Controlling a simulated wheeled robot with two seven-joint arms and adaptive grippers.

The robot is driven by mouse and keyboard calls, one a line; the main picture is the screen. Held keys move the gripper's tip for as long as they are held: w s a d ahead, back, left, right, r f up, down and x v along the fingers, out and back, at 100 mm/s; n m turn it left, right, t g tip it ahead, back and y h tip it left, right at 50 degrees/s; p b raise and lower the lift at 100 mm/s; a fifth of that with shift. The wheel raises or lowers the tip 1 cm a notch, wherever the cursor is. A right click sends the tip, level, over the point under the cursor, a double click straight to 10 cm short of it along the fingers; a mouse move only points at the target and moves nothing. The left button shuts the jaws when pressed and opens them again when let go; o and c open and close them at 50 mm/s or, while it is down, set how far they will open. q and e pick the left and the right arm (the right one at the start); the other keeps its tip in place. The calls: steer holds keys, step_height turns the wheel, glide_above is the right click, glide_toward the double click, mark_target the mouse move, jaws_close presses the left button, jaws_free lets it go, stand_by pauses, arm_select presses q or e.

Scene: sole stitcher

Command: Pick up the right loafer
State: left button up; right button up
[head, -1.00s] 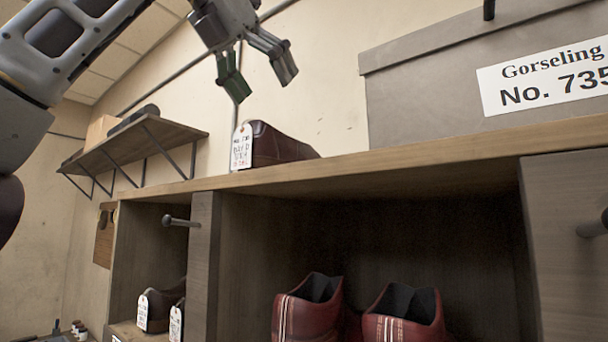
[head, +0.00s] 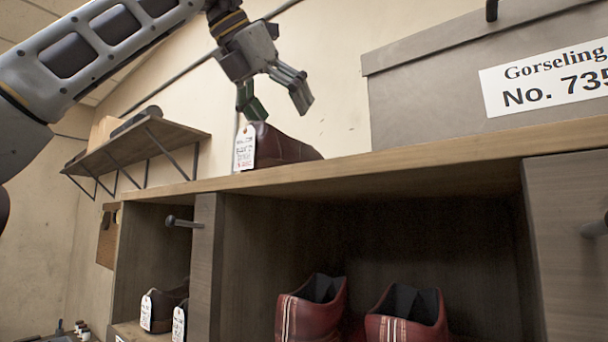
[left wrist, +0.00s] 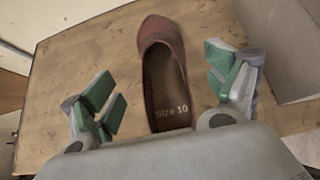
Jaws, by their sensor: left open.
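A brown loafer (head: 284,146) with a white paper tag (head: 244,148) sits on top of the wooden cabinet in the head view. In the left wrist view the loafer (left wrist: 164,75) lies between the two spread fingers, its insole marked "Size 10" and its toe pointing away. My left gripper (head: 275,98) is open and empty just above the loafer, fingers pointing down; it also shows in the left wrist view (left wrist: 168,98). The fingers appear apart from the shoe. My right gripper is not in view.
A large grey box (head: 430,95) stands on the cabinet top (head: 400,162), right of the loafer. Red shoes (head: 312,310) stand in the compartment below. Dark tagged shoes (head: 165,306) sit in the left compartment. A wall shelf (head: 135,145) is at the left.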

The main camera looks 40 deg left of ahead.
mark_target(299, 144)
arm_select(q)
steer(key=shift+x, duration=1.65)
steer(key=shift+x, duration=2.6)
steer(key=shift+s+f, duration=0.15)
steer(key=shift+s, duration=0.05)
steer(key=c, duration=1.9)
steer(key=shift+o, duration=0.2)
steer(key=shift+r, duration=0.25)
steer(key=shift+r, duration=1.45)
steer(key=shift+s+r, duration=0.1)
steer(key=shift+s, duration=0.05)
steer(key=s+d+b, duration=0.2)
steer(key=s, duration=1.5)
steer(key=shift+s+b, duration=0.3)
steer(key=shift+b, duration=0.1)
